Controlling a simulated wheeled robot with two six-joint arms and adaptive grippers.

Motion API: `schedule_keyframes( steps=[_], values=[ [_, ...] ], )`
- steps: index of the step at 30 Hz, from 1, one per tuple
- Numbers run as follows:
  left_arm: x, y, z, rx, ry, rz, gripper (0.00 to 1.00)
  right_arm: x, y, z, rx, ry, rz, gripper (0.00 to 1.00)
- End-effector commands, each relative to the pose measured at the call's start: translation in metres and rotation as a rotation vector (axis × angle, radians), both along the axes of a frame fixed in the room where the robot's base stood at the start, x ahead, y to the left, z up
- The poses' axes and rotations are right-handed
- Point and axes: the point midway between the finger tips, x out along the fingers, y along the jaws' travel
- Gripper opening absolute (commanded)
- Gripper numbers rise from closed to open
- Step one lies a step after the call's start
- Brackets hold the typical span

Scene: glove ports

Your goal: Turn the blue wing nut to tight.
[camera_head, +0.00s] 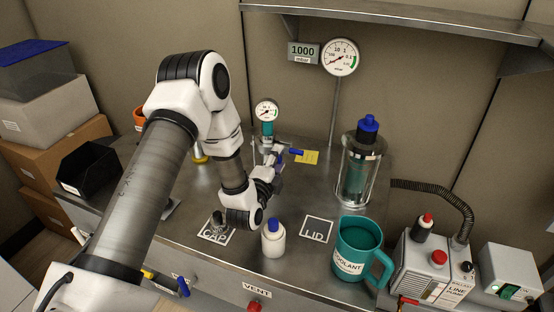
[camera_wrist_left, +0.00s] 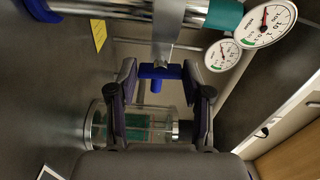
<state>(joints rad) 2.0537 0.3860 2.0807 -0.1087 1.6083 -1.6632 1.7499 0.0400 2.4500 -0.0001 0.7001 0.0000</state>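The blue wing nut (camera_wrist_left: 158,72) shows in the left wrist view, on a metal stem under a steel pipe (camera_wrist_left: 130,8). My left gripper (camera_wrist_left: 160,80) is open, with one finger on each side of the wing nut. The gaps at the fingertips are small, and I cannot tell whether they touch it. In the head view my left gripper (camera_head: 274,158) is at the pipe near the small gauge, and I cannot make out the wing nut there. My right gripper is not in view.
The pipe has a blue end (camera_head: 294,152) beside a yellow note (camera_head: 308,157). A small gauge (camera_head: 266,111) stands behind. A glass vessel (camera_head: 360,170), teal coolant jug (camera_head: 358,250) and white bottle (camera_head: 273,240) stand on the steel bench. The LID square (camera_head: 317,231) is bare.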

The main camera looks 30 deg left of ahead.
Motion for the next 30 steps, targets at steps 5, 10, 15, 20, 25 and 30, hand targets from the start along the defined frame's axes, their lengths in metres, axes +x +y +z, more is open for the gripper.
schedule_keyframes(
  steps=[5,10,15,20,25,30],
  values=[
    [0.0,0.0,0.0,0.0,0.0,0.0,0.73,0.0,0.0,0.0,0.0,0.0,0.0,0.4],
    [0.0,0.0,0.0,-0.001,0.0,0.0,0.73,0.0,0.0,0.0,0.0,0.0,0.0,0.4],
    [-0.016,-0.004,-0.001,-0.002,0.003,0.0,0.73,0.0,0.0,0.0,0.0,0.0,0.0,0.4],
    [-0.054,-0.013,-0.002,-0.003,0.005,0.0,0.73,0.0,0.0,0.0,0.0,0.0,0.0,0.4],
    [-0.095,-0.023,-0.002,-0.002,0.006,-0.001,0.73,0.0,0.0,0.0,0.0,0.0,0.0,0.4],
    [-0.115,-0.028,-0.001,-0.001,0.003,0.0,0.73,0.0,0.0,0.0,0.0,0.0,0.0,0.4]
  ],
)
